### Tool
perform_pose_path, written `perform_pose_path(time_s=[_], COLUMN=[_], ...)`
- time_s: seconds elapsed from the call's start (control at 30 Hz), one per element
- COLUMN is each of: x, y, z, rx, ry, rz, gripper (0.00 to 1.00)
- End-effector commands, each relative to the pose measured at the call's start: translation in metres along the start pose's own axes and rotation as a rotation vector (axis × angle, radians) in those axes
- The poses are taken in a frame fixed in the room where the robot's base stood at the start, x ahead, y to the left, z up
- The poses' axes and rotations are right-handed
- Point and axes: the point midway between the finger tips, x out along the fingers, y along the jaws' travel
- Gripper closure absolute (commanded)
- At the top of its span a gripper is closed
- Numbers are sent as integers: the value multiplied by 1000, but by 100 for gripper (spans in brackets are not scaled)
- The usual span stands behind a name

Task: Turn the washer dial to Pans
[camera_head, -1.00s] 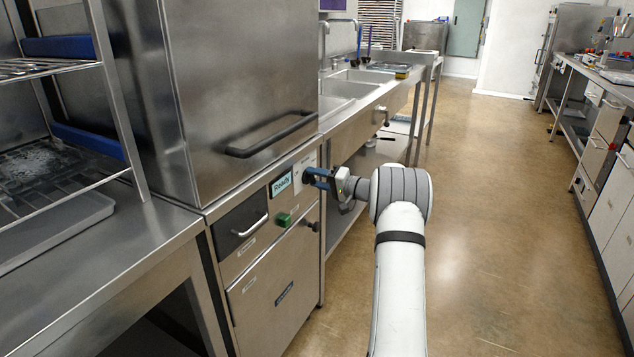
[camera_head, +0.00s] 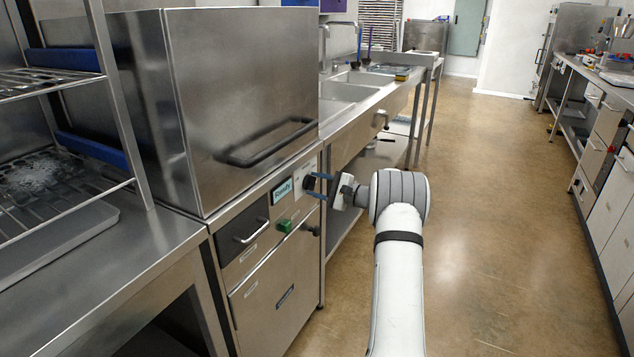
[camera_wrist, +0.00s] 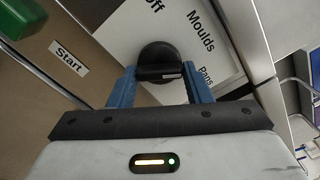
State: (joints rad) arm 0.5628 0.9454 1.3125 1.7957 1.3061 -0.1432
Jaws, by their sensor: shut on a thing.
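The washer dial (camera_head: 309,183) is a round black knob with a raised bar on the washer's front panel, right of the "Ready" display (camera_head: 282,190). In the wrist view the dial (camera_wrist: 158,55) has a small white mark at the right end of its bar, on the side of the "Pans" label (camera_wrist: 206,77). "Moulds" (camera_wrist: 201,32) and "Off" (camera_wrist: 155,6) are printed further round. My gripper (camera_head: 316,185) reaches the panel from the right. In the wrist view my gripper (camera_wrist: 158,72) has its blue fingers at both ends of the bar, shut on the dial.
The washer's hood (camera_head: 240,100) with its black bar handle (camera_head: 270,142) stands above the panel. A green Start button (camera_head: 285,225) and a dark knob (camera_head: 312,229) sit below. The sink counter (camera_head: 350,95) lies beyond. The floor to the right is clear.

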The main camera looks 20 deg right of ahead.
Motion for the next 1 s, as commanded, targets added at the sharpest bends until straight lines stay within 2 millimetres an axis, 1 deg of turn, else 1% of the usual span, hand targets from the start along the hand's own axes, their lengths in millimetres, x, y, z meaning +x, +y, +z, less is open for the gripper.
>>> perform_pose_path(time_s=[0.2, 0.5, 0.7, 1.0], x=[-1, -2, -2, -2], y=[1, 3, 4, 5], z=[0, -1, -1, -2], rx=[196, 391, 461, 494], ry=[3, 4, 4, 4], rz=[1, 1, 1, 2], gripper=[78, 78, 78, 78])
